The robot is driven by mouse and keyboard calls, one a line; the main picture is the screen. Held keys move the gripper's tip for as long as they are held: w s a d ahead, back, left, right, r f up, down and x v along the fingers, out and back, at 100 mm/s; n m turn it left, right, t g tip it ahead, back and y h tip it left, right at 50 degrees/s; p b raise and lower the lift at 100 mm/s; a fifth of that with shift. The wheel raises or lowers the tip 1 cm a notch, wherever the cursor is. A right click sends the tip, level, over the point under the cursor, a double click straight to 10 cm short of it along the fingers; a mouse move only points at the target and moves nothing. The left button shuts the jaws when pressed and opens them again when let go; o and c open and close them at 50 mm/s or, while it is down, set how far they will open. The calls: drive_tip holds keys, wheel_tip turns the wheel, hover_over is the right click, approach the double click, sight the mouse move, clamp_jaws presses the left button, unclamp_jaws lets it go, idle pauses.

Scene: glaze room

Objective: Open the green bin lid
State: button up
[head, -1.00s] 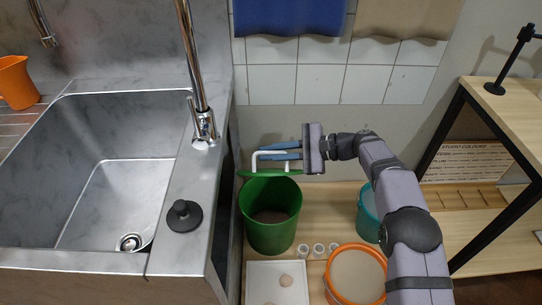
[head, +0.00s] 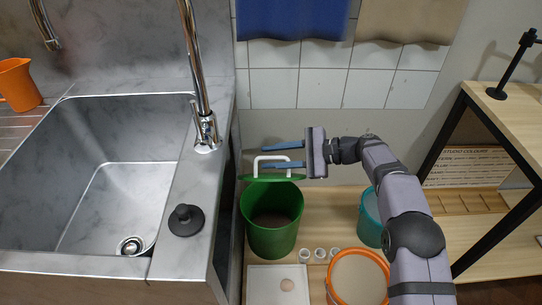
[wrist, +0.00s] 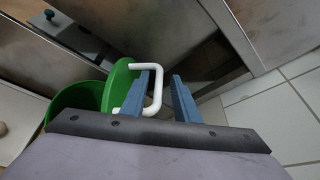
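The green bin (head: 272,232) stands on the wooden boards right of the sink, its mouth uncovered and a brownish inside showing. Its green lid (head: 258,179) is swung up at the back rim and shows almost edge-on. The white handle (head: 287,158) sticks out from the lid's outer face. My gripper (head: 264,157) is at the handle with its fingers spread apart. In the wrist view my gripper (wrist: 163,73) has the handle's outer bar (wrist: 158,88) between its fingers, with a gap on the right; the left finger passes inside the loop.
The sink counter's edge (head: 222,225) is directly left. A tiled wall (head: 317,88) rises behind.

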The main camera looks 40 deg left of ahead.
drive_tip(key=v, duration=0.6)
drive_tip(key=shift+w+d+r, duration=0.15)
drive_tip(key=shift+d+r, duration=0.05)
drive_tip(key=shift+d, duration=0.05)
